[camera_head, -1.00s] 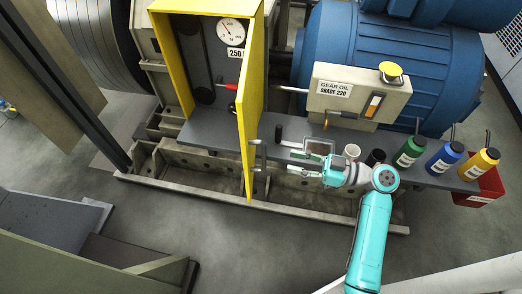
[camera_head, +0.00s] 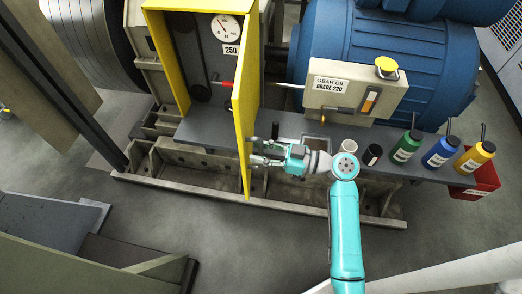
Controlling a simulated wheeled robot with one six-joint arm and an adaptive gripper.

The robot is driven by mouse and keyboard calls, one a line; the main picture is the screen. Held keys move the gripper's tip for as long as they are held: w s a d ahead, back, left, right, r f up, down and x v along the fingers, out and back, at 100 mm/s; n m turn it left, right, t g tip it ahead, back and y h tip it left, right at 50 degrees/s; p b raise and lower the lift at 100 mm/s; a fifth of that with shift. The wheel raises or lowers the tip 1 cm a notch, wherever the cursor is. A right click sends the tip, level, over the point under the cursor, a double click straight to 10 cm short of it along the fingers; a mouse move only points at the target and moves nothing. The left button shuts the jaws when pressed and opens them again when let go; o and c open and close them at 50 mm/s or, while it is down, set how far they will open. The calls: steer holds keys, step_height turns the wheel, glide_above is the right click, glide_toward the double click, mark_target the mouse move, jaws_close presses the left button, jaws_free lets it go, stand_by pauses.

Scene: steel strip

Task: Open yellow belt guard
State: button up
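The yellow belt guard (camera_head: 246,98) is a hinged door on the yellow housing (camera_head: 160,55). It stands swung out toward me, seen nearly edge-on, with pulleys and a gauge showing inside the housing. Its handle is on the right face, low down, and is now mostly hidden by my gripper. My gripper (camera_head: 259,152) is at the handle, with its fingers pointing left toward the door. The two fingers look apart, one above the other. I cannot tell whether they touch the handle.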

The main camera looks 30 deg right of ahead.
jaws_close()
steer(key=shift+d, duration=0.1)
steer(key=shift+s+d, duration=0.2)
steer(key=shift+d, duration=0.35)
steer(key=shift+s+d, duration=0.15)
steer(key=shift+d, duration=0.4)
jaws_free()
steer(key=v, duration=1.2)
